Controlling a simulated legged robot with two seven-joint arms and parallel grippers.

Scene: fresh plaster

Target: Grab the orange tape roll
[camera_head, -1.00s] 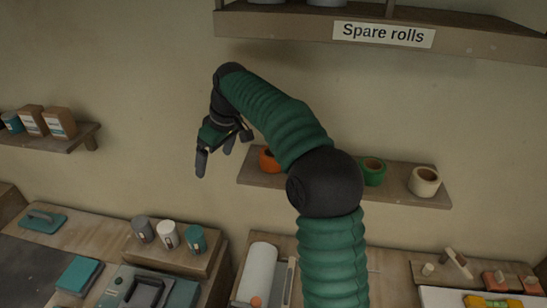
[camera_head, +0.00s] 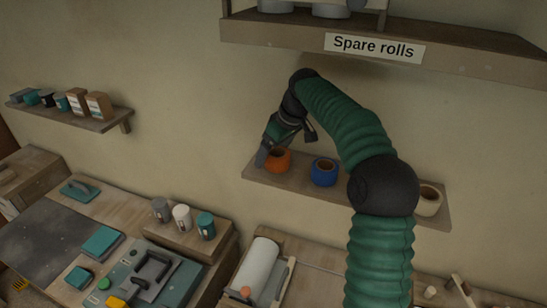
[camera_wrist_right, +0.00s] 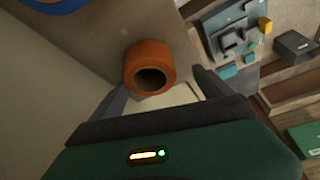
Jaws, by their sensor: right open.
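The orange tape roll (camera_head: 277,160) stands on the small wall shelf (camera_head: 330,199), near its left end. My right gripper (camera_head: 264,150) is at the roll's left side in the head view, its far finger partly hidden. In the right wrist view the orange tape roll (camera_wrist_right: 150,68) lies just ahead of and between the open fingers of the right gripper (camera_wrist_right: 158,88), its hole showing. I cannot tell whether a finger touches it. My left gripper is not in view.
A blue tape roll (camera_head: 324,172) stands right of the orange one, and a cream roll (camera_head: 428,200) farther right. My right arm hides the shelf between them. The "Spare rolls" shelf (camera_head: 460,55) hangs above. A workbench with cups (camera_head: 182,217) lies below.

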